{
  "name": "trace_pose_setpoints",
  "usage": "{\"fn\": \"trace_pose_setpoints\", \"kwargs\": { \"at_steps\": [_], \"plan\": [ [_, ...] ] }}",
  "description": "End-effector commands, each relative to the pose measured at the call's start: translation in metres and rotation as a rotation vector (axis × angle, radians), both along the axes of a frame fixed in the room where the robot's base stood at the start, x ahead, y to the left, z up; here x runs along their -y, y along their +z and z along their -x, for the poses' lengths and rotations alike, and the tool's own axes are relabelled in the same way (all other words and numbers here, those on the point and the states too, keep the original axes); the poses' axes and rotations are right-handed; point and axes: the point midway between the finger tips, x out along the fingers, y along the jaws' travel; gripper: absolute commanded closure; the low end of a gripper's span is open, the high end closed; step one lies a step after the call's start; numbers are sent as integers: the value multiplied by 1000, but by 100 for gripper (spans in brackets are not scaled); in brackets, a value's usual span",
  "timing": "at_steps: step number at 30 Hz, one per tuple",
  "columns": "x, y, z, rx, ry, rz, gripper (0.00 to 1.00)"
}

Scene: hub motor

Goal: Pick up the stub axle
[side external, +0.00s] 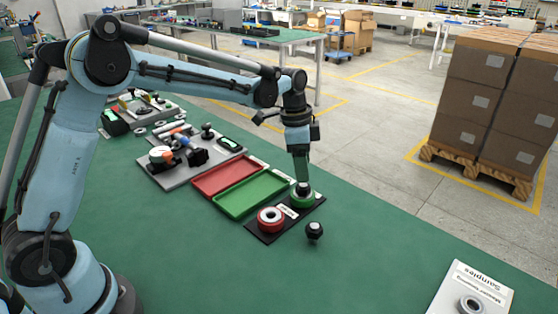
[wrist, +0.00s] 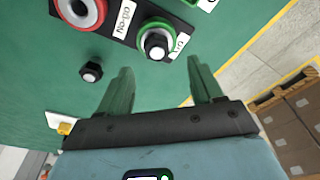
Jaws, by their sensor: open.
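A stub axle with a dark collar and a pale end stands in the green ring gauge (side external: 303,201). In the wrist view the axle (wrist: 156,45) shows end-on inside the green ring. A similar small dark part (side external: 315,231) sits on the green table just in front of the gauge plate; it also shows in the wrist view (wrist: 91,71). I cannot tell for sure whether both are stub axles. My gripper (side external: 302,178) points down over the green ring, its fingers spread. In the wrist view my gripper (wrist: 160,72) is empty, the ringed axle just beyond its fingertips.
A red ring gauge (side external: 271,219) shares the black plate (side external: 264,236) with the green one. Red (side external: 218,177) and green (side external: 252,192) trays lie behind it. A grey board (side external: 170,180) holds several parts.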

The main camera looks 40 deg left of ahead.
Motion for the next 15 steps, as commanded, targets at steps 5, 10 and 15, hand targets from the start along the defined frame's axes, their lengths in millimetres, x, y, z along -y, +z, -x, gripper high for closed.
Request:
{"fn": "trace_pose_setpoints", "kwargs": {
  "at_steps": [5, 10, 15],
  "plan": [
    [2, -23, 2, 0, 0, 0, 34],
    [4, -43, 1, 0, 0, 0, 34],
    [4, -49, 1, 0, 0, 0, 34]
  ]
}}
